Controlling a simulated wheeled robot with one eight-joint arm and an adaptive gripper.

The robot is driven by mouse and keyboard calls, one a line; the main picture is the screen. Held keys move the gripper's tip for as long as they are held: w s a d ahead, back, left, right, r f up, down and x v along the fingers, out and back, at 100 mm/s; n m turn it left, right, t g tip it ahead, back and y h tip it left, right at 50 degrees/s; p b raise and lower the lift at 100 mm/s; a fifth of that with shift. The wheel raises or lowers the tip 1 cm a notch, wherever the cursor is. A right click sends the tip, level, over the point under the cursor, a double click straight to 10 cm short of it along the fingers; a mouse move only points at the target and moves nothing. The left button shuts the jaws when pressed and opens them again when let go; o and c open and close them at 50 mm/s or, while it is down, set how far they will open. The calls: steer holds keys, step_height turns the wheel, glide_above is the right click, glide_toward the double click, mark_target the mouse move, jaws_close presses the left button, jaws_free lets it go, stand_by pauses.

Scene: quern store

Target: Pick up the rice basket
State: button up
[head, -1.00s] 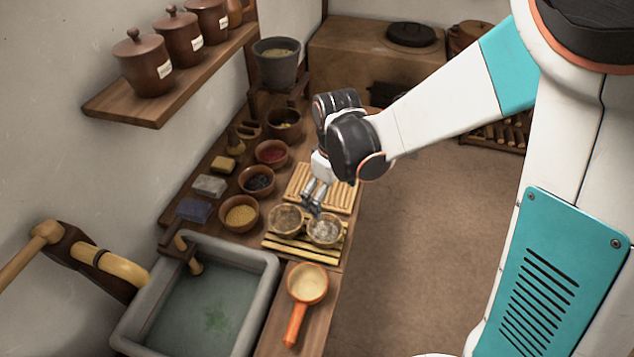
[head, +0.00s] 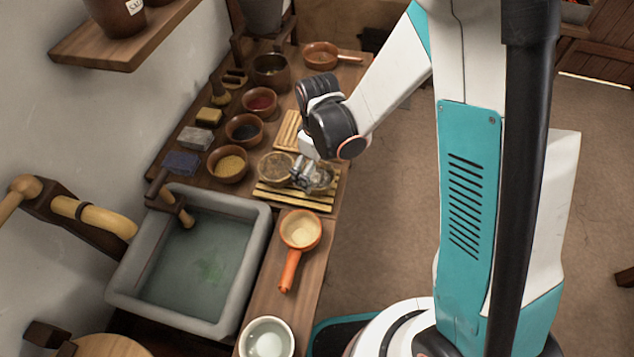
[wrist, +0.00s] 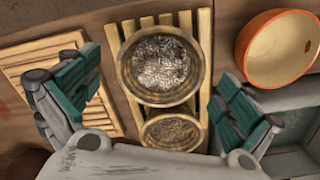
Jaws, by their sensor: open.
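The rice basket, round and woven with whitish grain in it, sits on a slatted wooden rack (head: 270,190). In the head view my gripper (head: 306,178) hangs over this basket and hides much of it. In the wrist view the rice basket (wrist: 165,62) lies between the two teal fingers of my gripper (wrist: 158,98), which are spread wide and clear of its rim. A second basket (head: 277,167) with browner grain stands close beside it; it also shows in the wrist view (wrist: 172,132), nearer the palm.
An orange-handled pan (head: 300,230) lies in front of the rack, near a stone basin (head: 262,235) of water. Bowls of yellow (head: 228,165), dark (head: 244,130) and red (head: 260,101) contents stand to the left. Another slatted board (head: 288,130) lies behind the rack.

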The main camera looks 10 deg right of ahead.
mark_target(317, 179)
step_height(317, 179, down, 4)
steer(key=shift+a+f+b, duration=0.1)
steer(key=shift+b, duration=0.75)
steer(key=c, duration=1.3)
